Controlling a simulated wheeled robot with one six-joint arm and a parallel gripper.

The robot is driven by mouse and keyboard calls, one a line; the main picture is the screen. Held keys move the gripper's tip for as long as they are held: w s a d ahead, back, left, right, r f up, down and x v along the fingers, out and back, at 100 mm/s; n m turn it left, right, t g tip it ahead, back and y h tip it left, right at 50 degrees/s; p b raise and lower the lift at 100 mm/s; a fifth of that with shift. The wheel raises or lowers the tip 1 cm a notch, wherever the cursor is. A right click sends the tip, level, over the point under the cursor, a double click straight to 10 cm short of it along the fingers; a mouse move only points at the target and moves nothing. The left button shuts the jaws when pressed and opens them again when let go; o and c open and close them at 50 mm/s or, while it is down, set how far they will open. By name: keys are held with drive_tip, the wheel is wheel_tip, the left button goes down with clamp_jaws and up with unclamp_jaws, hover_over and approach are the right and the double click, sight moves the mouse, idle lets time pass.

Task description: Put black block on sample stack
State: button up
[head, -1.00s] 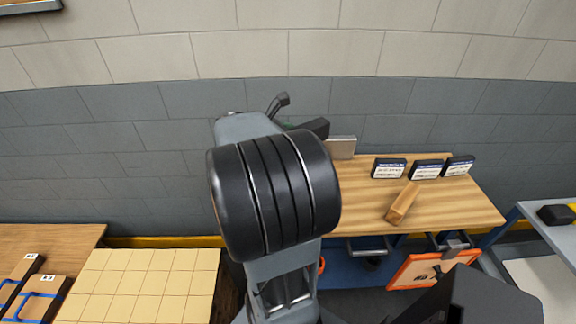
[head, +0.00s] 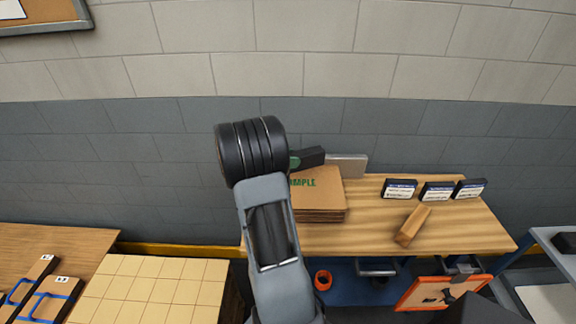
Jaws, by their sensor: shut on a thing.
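The sample stack (head: 322,198) is a pile of flat brown boards with green lettering on top, on the left end of the wooden bench. The black block (head: 309,156) juts out to the right from behind my wrist, at the far edge of the stack in the picture. My gripper (head: 293,162) is mostly hidden behind my dark wrist and is shut on the black block. I cannot tell whether the block touches the stack top or is above it.
A grey plate (head: 347,165) stands behind the stack. Several black labelled boxes (head: 400,188) and a wooden block (head: 412,226) are on the bench (head: 465,228). An orange panel (head: 436,291) is below it.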

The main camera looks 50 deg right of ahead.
drive_tip(key=shift+w+d+f, duration=0.1)
drive_tip(key=shift+w+f, duration=0.15)
drive_tip(key=shift+w, duration=0.05)
drive_tip(key=f, duration=0.1)
drive_tip(key=f+p, duration=0.1)
drive_tip(key=shift+w+d+f, duration=0.1)
drive_tip(key=shift+w+f, duration=0.1)
drive_tip(key=shift+f, duration=0.6)
drive_tip(key=shift+f, duration=0.15)
drive_tip(key=o, duration=1.2)
drive_tip(key=shift+f, duration=0.1)
